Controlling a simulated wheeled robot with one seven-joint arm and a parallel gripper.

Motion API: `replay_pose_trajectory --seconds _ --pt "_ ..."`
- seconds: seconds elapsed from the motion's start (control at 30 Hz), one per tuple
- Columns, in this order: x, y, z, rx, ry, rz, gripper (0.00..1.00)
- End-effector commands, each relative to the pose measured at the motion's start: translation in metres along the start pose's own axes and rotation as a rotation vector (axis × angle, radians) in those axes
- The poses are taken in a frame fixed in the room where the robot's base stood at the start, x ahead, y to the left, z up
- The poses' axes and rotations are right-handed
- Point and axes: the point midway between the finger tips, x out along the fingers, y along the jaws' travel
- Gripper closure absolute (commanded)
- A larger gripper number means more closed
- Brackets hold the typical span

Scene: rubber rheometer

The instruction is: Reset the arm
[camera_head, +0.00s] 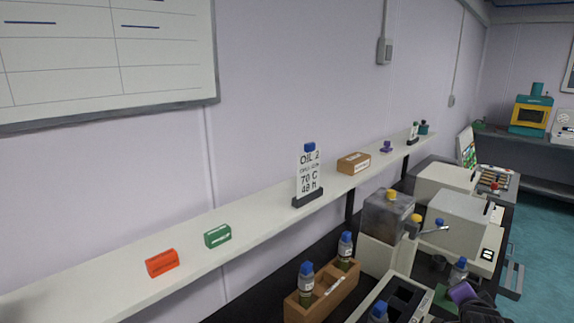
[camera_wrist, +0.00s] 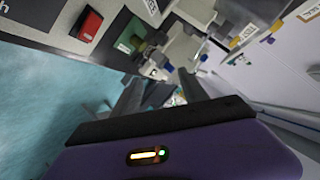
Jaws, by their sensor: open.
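My gripper (camera_head: 466,296), purple and dark, shows at the lower right of the head view, partly cut off by the bottom edge. It is close to a blue-capped bottle (camera_head: 459,269) on the bench. In the wrist view the two dark fingers of my gripper (camera_wrist: 158,84) stand apart with nothing held between them. The wrist view is tilted. A small bottle (camera_wrist: 154,66) shows beyond the fingertips, apart from them.
A long white shelf (camera_head: 262,216) runs along the wall with a sign (camera_head: 308,172) and small blocks. Below it are a wooden rack (camera_head: 322,292) with bottles and white machines (camera_head: 457,218). A red button (camera_wrist: 90,25) shows in the wrist view. Open floor (camera_head: 540,237) lies right.

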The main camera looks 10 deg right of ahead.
Motion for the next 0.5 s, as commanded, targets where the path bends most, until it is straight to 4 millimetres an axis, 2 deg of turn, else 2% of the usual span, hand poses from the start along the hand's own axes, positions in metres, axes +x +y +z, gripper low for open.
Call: replay_pose_trajectory --seconds 0.03,0.27,0.5 --pt "-0.011 0.008 0.008 -0.085 0.025 -0.043 0.49" --pt "-0.076 0.021 0.041 -0.434 0.134 -0.248 0.49" --pt "-0.163 0.038 0.082 -0.697 0.22 -0.431 0.49"
